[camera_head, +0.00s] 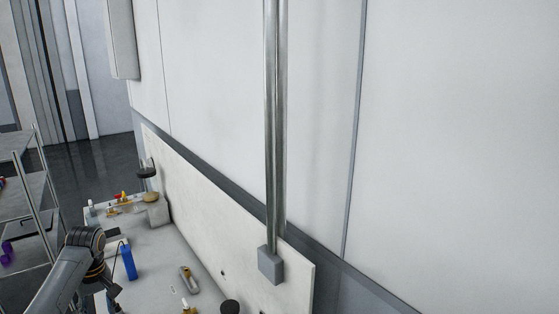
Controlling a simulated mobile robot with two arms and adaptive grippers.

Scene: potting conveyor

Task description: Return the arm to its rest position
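My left arm (65,275) comes in at the lower left corner, grey with dark and orange bands at a joint. A dark part at its end, which looks like my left gripper (113,297), is small and partly cut off by the bottom edge. I cannot tell whether its fingers are open or shut, or whether it holds anything. My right arm and gripper are not in view.
A white workbench (160,247) runs along a wall, with a blue item (128,262), a grey and yellow tool (188,279) and small items at its far end. A metal shelf rack (42,207) stands left. A grey box (270,265) with vertical pipes is on the wall.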

